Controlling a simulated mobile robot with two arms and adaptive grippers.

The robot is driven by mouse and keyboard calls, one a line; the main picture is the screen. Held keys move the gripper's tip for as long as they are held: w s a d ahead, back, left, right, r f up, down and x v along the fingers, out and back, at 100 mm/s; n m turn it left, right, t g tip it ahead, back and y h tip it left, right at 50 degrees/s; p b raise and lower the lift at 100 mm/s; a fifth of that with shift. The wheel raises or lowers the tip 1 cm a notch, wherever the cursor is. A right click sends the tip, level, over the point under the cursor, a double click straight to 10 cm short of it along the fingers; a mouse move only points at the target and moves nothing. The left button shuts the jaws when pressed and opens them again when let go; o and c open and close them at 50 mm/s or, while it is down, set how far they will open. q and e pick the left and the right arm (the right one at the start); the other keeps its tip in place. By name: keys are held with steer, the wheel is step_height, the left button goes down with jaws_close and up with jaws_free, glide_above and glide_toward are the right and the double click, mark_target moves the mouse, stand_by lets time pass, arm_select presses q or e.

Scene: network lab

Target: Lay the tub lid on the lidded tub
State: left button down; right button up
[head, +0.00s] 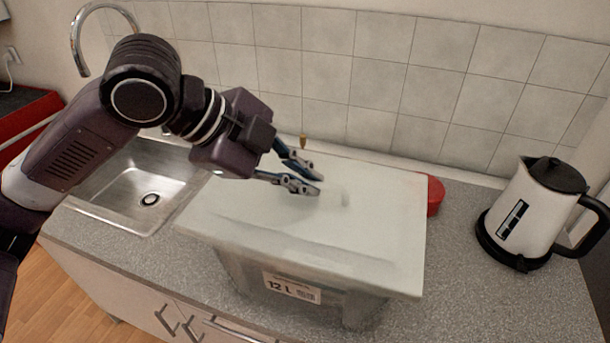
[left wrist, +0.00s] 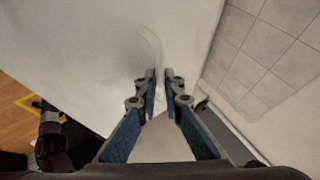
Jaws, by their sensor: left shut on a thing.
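The tub lid (head: 370,235) is a broad pale white plate over the tub, hiding its top. The lidded tub (head: 235,268) is a greyish box with a "12 L" label, standing on the counter. The lid overhangs the tub's front, and I cannot tell whether it rests on the rim or hovers just above it. My left gripper (head: 318,183) reaches in from the left over the lid's upper face and is shut on the lid. The exact grip point is hard to see. In the left wrist view, the fingers (left wrist: 161,90) stand against the pale lid (left wrist: 75,50). My right gripper is not in view.
A white kettle (head: 527,212) with a black handle stands on the counter at the right. A red object (head: 435,196) is partly hidden behind the lid. A steel sink (head: 125,190) lies at the left. The tiled wall (head: 400,95) closes off the back. The counter (head: 470,300) is clear at the front right.

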arm_select(q)
steer(key=shift+p, duration=0.45)
stand_by(0.7)
steer(key=shift+p, duration=0.45)
steer(key=shift+f+b, duration=0.55)
steer(key=shift+f, duration=0.5)
stand_by(0.7)
steer(key=c, duration=2)
jaws_free()
